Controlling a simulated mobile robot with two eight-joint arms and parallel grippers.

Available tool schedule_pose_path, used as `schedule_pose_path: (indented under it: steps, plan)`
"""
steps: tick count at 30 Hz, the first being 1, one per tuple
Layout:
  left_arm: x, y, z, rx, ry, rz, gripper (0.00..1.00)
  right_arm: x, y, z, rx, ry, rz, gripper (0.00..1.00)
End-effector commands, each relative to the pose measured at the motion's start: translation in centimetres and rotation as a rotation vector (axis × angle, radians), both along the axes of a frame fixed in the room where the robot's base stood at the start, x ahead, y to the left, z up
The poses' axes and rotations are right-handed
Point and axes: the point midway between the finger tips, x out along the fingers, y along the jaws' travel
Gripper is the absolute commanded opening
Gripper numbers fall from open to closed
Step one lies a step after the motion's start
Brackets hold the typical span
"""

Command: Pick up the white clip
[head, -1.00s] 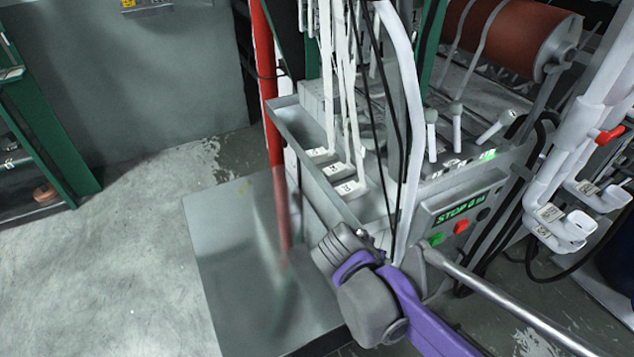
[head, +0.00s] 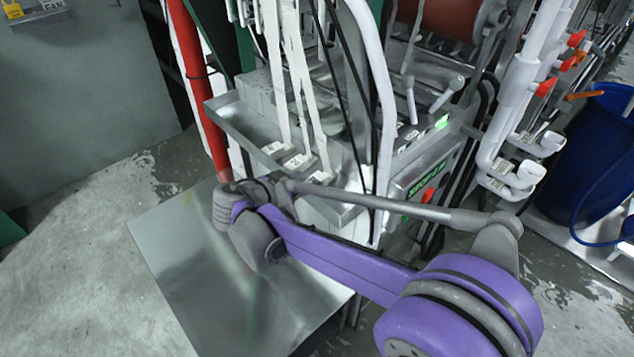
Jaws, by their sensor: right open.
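Three small white labelled pieces, which look like clips, sit at the lower ends of white webbing strips along the metal tray (head: 240,132). They are a left one (head: 272,147), a middle one (head: 297,161) and a right one (head: 320,177). I cannot tell which is the white clip of the task. My right arm reaches in from the lower right, and my right gripper (head: 228,203) is near the tray's front, below and left of these pieces. It is open, though its fingers are hard to make out. It appears apart from the pieces. My left gripper is out of view.
A red upright pole (head: 202,95) stands left of the tray. A flat metal plate (head: 190,265) lies below it. A control box with a green sign (head: 425,180) and white pipes (head: 500,130) are at the right. A blue barrel (head: 590,160) stands farther right.

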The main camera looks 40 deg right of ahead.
Motion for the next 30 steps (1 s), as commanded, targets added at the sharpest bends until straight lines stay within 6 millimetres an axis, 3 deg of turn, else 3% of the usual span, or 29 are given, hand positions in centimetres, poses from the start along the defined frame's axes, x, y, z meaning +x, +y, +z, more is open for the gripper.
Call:
schedule_pose_path:
  steps: [15,23,30]
  plan:
    - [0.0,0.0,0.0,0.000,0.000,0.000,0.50,1.4,-4.9,-2.8,0.002,0.001,0.000,0.57]
    - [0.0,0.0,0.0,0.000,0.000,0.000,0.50,1.5,-5.2,-3.0,0.002,0.001,0.001,0.57]
    - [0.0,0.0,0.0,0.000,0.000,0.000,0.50,1.5,-5.2,-3.0,0.002,0.001,0.001,0.17]
